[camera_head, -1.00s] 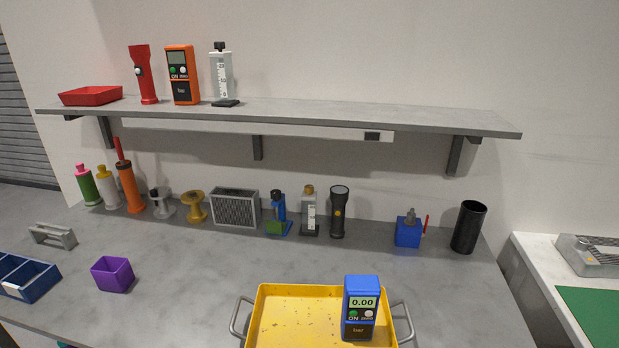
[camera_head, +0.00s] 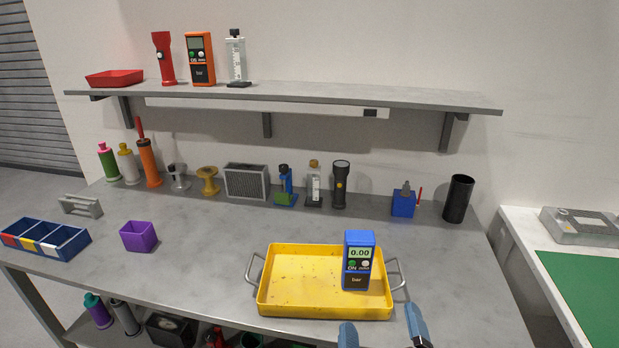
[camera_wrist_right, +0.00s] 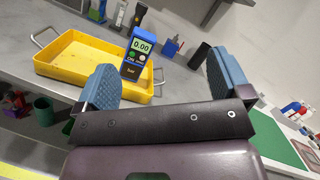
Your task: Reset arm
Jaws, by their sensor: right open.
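My right gripper (camera_head: 382,335) shows at the bottom edge of the head view, just in front of the yellow tray. Its two blue-grey fingers are wide apart with nothing between them, as the right wrist view (camera_wrist_right: 160,85) also shows. A blue pressure meter (camera_head: 358,262) reading 0.00 stands upright in the right part of the yellow tray (camera_head: 290,307). The meter also shows in the wrist view (camera_wrist_right: 139,55), beyond the fingers and apart from them. My left gripper is in neither view.
The grey workbench (camera_head: 200,262) holds a purple box (camera_head: 138,237) and a blue divided bin (camera_head: 45,240) at left. Bottles, spools and a black flashlight (camera_head: 340,185) line its back under a wall shelf (camera_head: 290,94). A green mat (camera_head: 590,290) lies on the right table.

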